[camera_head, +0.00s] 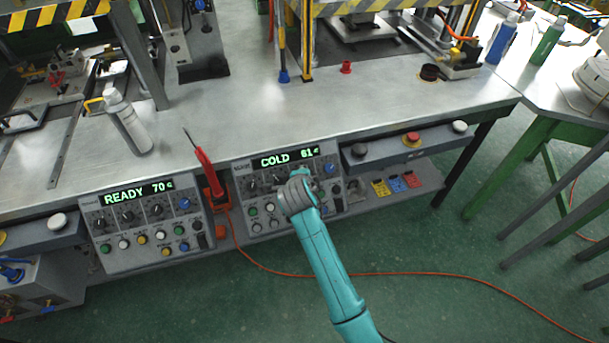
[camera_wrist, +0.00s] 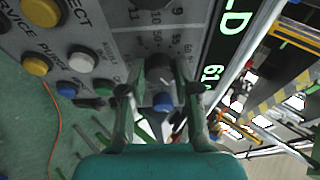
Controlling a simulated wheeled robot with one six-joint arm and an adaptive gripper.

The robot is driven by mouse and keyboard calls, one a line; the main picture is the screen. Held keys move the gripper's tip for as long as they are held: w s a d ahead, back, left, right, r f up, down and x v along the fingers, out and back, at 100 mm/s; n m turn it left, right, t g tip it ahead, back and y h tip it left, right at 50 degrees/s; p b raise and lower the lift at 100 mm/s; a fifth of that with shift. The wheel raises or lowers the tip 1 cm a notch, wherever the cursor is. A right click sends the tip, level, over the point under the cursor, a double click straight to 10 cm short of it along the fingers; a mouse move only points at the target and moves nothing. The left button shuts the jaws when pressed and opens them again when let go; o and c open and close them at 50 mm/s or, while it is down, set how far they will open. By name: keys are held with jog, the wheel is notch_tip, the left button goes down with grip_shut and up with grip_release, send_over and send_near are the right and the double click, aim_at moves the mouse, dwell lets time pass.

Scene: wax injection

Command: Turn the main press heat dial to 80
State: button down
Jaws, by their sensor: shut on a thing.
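The right control panel (camera_head: 240,176) has a green display (camera_head: 285,158) reading COLD 61. Below the display is a row of dark dials with a blue knob (camera_head: 330,169) at the right end. My gripper (camera_head: 297,185) is at this row. In the wrist view its two fingers are closed on a dark dial (camera_wrist: 160,62) just left of the blue knob on the panel; that blue knob also shows there (camera_wrist: 162,101). The dial's pointer and setting are mostly hidden by the fingers.
A left panel (camera_head: 130,255) reads READY 70. A red soldering-type tool (camera_head: 207,172) stands between the panels, its orange cable trailing over the floor. A red button (camera_head: 412,139) is at right. Coloured buttons (camera_wrist: 82,60) lie below the dials. A bottle (camera_head: 127,122) stands on the bench.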

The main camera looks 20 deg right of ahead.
jog(key=m+g, duration=0.1)
jog(key=m, duration=0.4)
jog(key=shift+y, duration=0.4)
jog(key=shift+m+g, duration=0.3)
jog(key=c, duration=0.8)
grip_release()
jog(key=shift+c, duration=0.2)
jog(key=shift+r, duration=0.1)
jog(key=v, duration=1.2)
